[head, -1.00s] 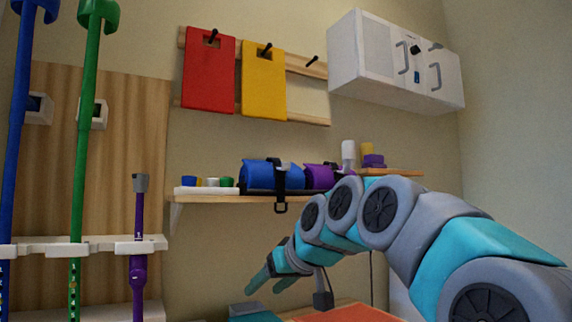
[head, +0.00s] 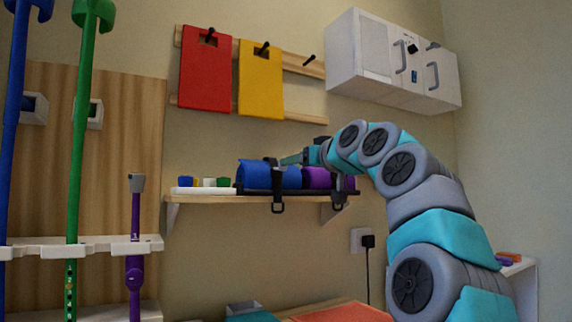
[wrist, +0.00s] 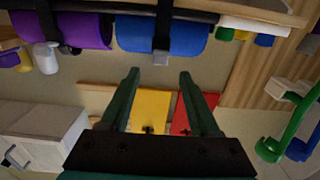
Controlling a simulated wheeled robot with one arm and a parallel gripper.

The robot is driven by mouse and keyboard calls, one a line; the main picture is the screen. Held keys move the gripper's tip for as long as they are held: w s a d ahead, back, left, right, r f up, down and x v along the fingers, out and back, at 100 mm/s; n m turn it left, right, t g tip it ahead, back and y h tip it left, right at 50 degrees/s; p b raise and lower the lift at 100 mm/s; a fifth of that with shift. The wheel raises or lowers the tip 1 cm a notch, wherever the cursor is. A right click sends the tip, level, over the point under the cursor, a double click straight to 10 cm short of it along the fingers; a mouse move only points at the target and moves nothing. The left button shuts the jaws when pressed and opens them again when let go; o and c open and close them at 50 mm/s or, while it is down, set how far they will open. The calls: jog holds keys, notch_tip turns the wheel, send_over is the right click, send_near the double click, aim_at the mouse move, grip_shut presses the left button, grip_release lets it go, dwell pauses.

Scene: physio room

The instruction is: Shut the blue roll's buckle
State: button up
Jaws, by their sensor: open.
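The blue roll (head: 254,174) lies on a dark holder on the wall shelf, with a black strap (head: 278,181) around its middle. A black buckle (head: 278,207) hangs at the strap's lower end, below the shelf edge. In the wrist view, which is upside down, the blue roll (wrist: 190,38) and its strap (wrist: 162,28) are just beyond my fingertips. My gripper (wrist: 160,74) is open and empty, its two dark green fingers either side of the strap's line, apart from it. In the head view my gripper (head: 290,160) is at roll height, partly overlapping the blue roll.
A purple roll (head: 316,178) with its own black strap sits to the right, partly behind my arm. Small coloured cups (head: 208,182) stand left on the shelf (head: 215,199). A white cabinet (head: 362,55) and hanging red (head: 206,72) and yellow (head: 261,80) boards are above.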

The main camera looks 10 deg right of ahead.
jog(key=p+x, duration=0.2)
jog(key=x, duration=0.4)
jog(key=shift+w, duration=0.2)
grip_shut()
dwell(0.5)
